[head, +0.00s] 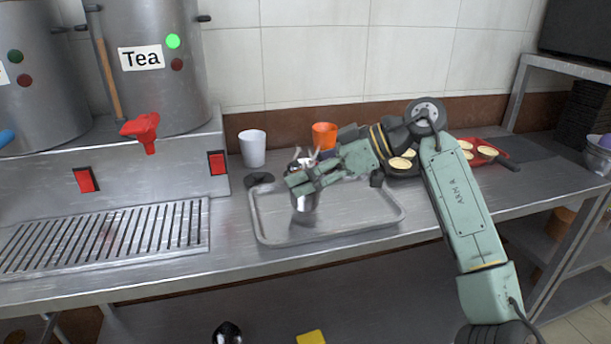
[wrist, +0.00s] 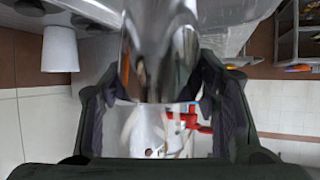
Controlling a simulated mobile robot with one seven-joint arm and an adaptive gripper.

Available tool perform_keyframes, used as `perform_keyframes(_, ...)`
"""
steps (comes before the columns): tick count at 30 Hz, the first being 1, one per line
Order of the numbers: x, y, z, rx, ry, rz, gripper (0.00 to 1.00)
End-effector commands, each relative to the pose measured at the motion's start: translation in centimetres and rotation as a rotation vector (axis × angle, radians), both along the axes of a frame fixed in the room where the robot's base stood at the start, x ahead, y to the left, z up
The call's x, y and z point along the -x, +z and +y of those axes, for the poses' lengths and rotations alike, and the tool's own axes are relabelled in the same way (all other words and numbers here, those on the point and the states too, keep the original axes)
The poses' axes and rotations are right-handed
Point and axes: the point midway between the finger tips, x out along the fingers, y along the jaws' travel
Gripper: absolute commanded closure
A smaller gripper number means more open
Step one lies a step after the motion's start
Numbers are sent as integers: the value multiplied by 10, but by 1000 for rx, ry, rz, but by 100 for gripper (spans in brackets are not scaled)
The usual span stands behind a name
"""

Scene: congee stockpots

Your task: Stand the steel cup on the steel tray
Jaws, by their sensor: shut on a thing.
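The steel cup (head: 305,203) is shiny and looks roughly upright. My gripper (head: 302,181) is shut on it, and the fingers hide part of its upper side. The cup is over the left part of the steel tray (head: 350,231), a shallow grey tray on the counter. I cannot tell whether its base touches the tray. In the wrist view the cup (wrist: 155,65) fills the space between my two dark finger pads. Thin pale shapes show just above the cup in the head view; I cannot tell what they are.
A white cup (head: 252,149) and an orange cup (head: 324,135) stand behind the tray. A dark flat piece (head: 260,179) lies near its back left corner. A red tray (head: 490,146) with pale round items is at the right. The tea urn (head: 160,75) stands left.

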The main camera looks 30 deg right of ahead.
Motion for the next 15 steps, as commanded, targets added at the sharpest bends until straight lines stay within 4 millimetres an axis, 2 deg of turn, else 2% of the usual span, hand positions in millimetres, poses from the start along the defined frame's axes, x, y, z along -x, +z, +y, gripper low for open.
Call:
perform_keyframes(4, 0, -15, 0, -2, 0, -1, 85)
perform_keyframes(14, 0, -19, 0, 0, 0, -2, 85)
perform_keyframes(15, 0, -20, 0, 0, 0, -1, 43)
